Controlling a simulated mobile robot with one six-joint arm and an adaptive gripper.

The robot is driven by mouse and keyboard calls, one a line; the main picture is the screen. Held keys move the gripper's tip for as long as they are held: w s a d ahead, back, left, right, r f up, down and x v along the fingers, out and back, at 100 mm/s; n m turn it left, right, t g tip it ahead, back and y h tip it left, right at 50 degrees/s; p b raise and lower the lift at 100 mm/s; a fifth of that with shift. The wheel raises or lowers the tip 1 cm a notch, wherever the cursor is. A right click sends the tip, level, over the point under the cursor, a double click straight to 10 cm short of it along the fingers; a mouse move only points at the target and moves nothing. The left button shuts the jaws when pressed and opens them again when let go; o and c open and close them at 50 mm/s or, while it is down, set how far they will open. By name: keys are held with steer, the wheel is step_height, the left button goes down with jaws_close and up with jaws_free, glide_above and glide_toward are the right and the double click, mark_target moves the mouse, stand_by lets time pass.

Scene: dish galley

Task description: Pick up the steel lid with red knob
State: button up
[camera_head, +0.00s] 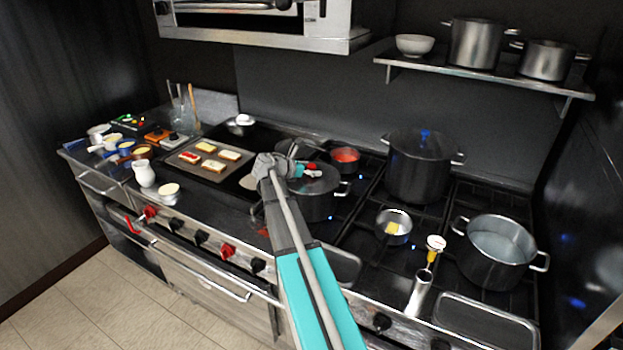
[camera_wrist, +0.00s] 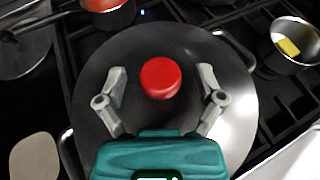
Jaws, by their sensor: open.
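The steel lid (camera_wrist: 200,55) with its round red knob (camera_wrist: 161,78) fills the middle of the wrist view. The lid (camera_head: 322,182) lies on a pot (camera_head: 316,206) on the stove in the head view, partly hidden by my arm. My gripper (camera_wrist: 163,86) is open above the lid, with one finger on each side of the red knob. The fingers look apart from the knob. In the head view my gripper (camera_head: 306,170) reaches over the pot, and the knob shows at its tip.
A pot of red sauce (camera_head: 345,158) stands just behind. A small pan with a yellow piece (camera_head: 393,229) stands to the right, and a tall dark pot (camera_head: 420,168) behind it. A tray of toast (camera_head: 188,172) lies left. A shelf (camera_head: 500,78) hangs above at right.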

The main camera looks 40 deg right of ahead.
stand_by(0.3)
jaws_close()
stand_by(0.3)
